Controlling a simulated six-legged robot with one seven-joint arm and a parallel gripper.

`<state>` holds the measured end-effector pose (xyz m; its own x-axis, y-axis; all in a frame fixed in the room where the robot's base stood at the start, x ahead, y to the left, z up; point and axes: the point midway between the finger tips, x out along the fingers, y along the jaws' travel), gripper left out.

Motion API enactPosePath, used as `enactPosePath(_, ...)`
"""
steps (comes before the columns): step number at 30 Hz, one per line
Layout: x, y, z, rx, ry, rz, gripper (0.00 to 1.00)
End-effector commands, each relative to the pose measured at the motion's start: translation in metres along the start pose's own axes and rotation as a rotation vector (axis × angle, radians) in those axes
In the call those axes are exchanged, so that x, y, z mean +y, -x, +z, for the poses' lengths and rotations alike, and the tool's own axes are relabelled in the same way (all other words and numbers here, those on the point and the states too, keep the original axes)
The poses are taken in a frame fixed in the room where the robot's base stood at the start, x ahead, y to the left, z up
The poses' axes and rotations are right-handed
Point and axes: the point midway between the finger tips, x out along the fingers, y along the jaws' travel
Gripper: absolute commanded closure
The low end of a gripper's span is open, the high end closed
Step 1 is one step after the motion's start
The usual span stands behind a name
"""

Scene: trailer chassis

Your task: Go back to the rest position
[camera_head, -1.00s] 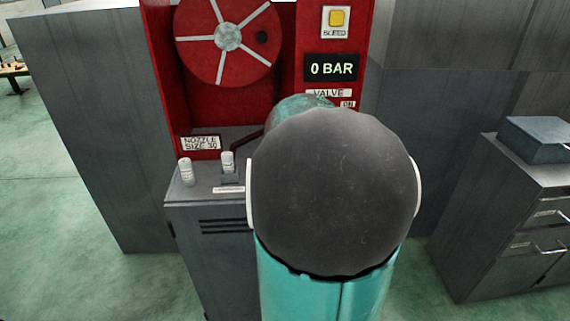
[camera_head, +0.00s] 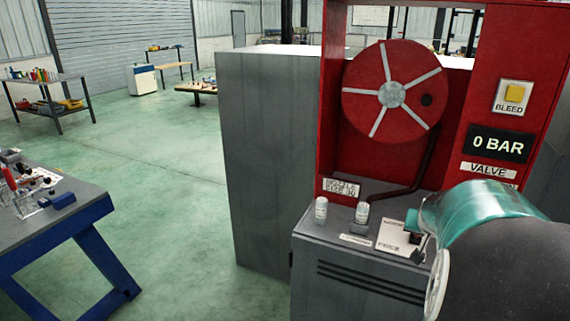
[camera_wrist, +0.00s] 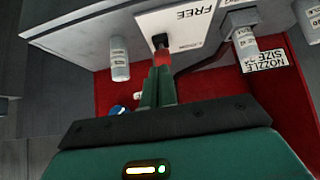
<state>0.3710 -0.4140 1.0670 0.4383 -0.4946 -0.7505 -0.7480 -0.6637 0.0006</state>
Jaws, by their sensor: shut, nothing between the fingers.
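In the wrist view my gripper (camera_wrist: 160,75) has its green fingers together, with nothing seen held between them. Its reddish tips point at a white plate marked FREE (camera_wrist: 190,22), close to a small dark fitting on it; I cannot tell whether they touch. In the head view my teal and dark arm fills the lower right and hides most of the gripper. The red hose-reel cabinet (camera_head: 335,100) stands behind it, with the panel reading 0 BAR (camera_head: 499,145).
Small white cylinders (camera_head: 321,210) stand on the grey cabinet (camera_head: 340,255) under the reel, near my arm. A blue-legged workbench (camera_head: 60,225) with tools is at left. A tall grey block (camera_head: 265,160) stands beside the red cabinet. Open green floor (camera_head: 170,200) lies between.

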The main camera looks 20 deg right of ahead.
Motion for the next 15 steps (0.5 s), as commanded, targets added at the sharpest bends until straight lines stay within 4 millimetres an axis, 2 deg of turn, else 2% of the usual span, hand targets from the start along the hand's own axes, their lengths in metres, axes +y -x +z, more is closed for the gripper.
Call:
enactPosePath(4, -0.006, 0.003, 0.001, -0.001, 0.008, -0.007, 1.00)
enactPosePath(7, -0.030, 0.017, 0.006, -0.010, 0.042, -0.038, 1.00)
enactPosePath(11, -0.089, 0.058, 0.026, -0.035, 0.133, -0.117, 1.00)
enactPosePath(15, -0.152, 0.117, 0.070, -0.080, 0.266, -0.220, 1.00)
